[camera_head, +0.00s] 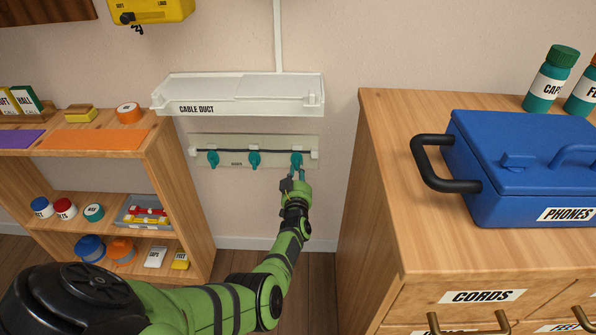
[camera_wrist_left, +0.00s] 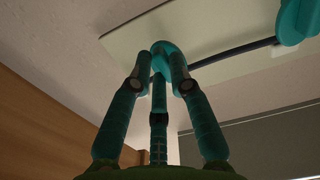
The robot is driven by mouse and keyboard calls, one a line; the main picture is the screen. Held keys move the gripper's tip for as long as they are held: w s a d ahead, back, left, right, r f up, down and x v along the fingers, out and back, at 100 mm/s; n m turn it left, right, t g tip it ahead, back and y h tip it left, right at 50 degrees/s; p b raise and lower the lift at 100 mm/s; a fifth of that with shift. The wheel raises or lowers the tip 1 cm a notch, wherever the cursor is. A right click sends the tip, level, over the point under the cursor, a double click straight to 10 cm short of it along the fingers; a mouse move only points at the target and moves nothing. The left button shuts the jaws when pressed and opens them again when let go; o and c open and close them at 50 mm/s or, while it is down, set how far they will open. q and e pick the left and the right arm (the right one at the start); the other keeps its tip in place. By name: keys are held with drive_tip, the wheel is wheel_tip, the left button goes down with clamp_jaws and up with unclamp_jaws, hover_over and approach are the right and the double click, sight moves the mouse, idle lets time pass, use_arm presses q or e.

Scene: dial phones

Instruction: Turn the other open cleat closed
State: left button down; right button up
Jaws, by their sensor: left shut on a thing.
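A pale cleat board (camera_head: 275,142) is on the wall below the white cable duct. It carries three teal cleats: left (camera_head: 213,158), middle (camera_head: 254,158) and right (camera_head: 297,158). The left and middle cleats hang downward from a dark cable (camera_head: 233,151). My left gripper (camera_head: 298,176) is at the right cleat, reaching it from below. In the left wrist view its fingers are shut on the right cleat (camera_wrist_left: 162,50), whose lower part is partly hidden between them. Another teal cleat (camera_wrist_left: 294,22) shows at that view's upper right. My right gripper is in no view.
The white cable duct tray (camera_head: 300,103) juts out just above the board. A wooden shelf (camera_head: 180,200) with jars and boxes stands left. A wooden cabinet (camera_head: 385,220) with a blue phones box (camera_head: 520,180) stands close on the right.

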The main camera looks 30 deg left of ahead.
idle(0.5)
use_arm(q)
drive_tip(key=c, duration=1.1)
unclamp_jaws()
drive_tip(key=shift+c, duration=0.2)
drive_tip(key=shift+r, duration=0.15)
wheel_tip(320, 180, up, 10)
drive_tip(key=shift+f, duration=0.1)
drive_tip(key=shift+f, duration=0.15)
